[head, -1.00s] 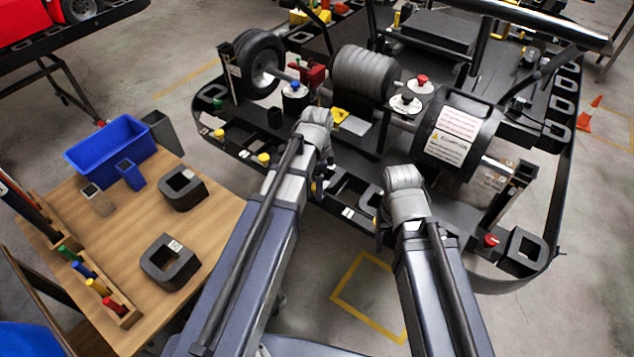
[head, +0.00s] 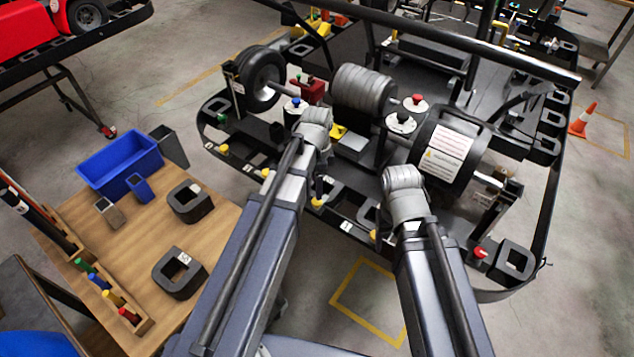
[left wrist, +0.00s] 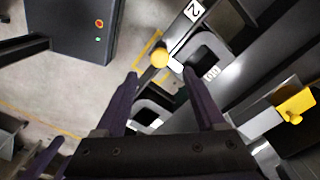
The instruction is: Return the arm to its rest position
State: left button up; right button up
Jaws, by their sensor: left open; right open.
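My left arm (head: 255,245) reaches from the lower left over the near edge of the kart (head: 262,172). My left gripper (left wrist: 160,75) is open in the left wrist view, its two dark purple fingers apart with nothing held. Past the fingertips are a yellow knob (left wrist: 160,57) and black square-holed blocks on the kart's edge. In the head view its fingers are largely hidden behind the wrist. My right arm (head: 440,285) reaches over the kart's near right edge. My right gripper (head: 377,226) is mostly hidden behind its own wrist; no held object shows.
A wooden table (head: 120,235) at left holds a blue bin (head: 120,165), two black blocks (head: 190,203) and coloured-handled tools. The kart carries a wheel (head: 260,78), a grey cylinder (head: 363,92) and a black motor (head: 440,150). Open floor with yellow tape (head: 345,303) lies in front.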

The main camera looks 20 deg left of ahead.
pick_arm(q)
jog(key=shift+r, duration=0.4)
jog(key=s+d+n+y, duration=0.1)
jog(key=s+d+n, duration=0.8)
jog(key=s, duration=0.4)
jog(key=shift+s+d+f, duration=0.2)
jog(key=shift+d+f, duration=0.1)
jog(key=shift+d, duration=0.35)
